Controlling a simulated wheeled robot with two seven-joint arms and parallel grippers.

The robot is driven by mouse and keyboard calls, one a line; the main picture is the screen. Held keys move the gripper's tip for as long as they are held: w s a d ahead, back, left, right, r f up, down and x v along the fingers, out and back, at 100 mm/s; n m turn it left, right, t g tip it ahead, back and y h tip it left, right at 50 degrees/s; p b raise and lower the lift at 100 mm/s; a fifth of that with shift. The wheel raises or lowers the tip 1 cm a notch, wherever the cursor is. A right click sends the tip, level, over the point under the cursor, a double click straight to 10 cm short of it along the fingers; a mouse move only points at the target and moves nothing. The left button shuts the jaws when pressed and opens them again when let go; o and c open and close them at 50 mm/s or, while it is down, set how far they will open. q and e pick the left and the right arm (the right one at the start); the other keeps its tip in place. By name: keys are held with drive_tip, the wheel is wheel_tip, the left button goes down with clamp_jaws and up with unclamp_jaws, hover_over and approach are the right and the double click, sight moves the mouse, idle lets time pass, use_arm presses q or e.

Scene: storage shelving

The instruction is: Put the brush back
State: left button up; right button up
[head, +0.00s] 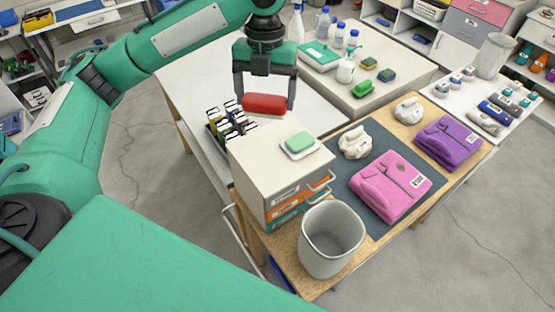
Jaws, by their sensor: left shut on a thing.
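My left gripper (264,98) reaches in from the upper left and points down. It is shut on a red brush (263,104), a rounded red block held level between the two fingers. The brush shows above and behind the white drawer box (260,160), near the rack of upright dark items (228,122). Its underside is hard to make out. My right gripper is not in view.
A green soap bar on a white dish (300,144) sits on the drawer box. A white bin (331,238) stands in front. Folded pink (391,187) and purple (448,143) cloths lie at the right. Bottles, sponges and a green brush (363,89) stand on the raised table behind.

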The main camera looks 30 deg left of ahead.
sight(263, 111)
use_arm(q)
drive_tip(key=f, duration=0.4)
drive_tip(key=shift+s+a+f, duration=0.15)
drive_tip(key=shift+s+a, duration=0.05)
wheel_tip(263, 111, down, 10)
drive_tip(key=p, duration=0.2)
drive_tip(key=shift+f+p, duration=0.1)
drive_tip(key=shift+p, duration=0.3)
wheel_tip(263, 111, down, 4)
drive_tip(key=shift+f+p, duration=0.15)
drive_tip(key=shift+p, duration=0.5)
drive_tip(key=shift+f, duration=0.25)
drive_tip(key=shift+w+f, duration=0.1)
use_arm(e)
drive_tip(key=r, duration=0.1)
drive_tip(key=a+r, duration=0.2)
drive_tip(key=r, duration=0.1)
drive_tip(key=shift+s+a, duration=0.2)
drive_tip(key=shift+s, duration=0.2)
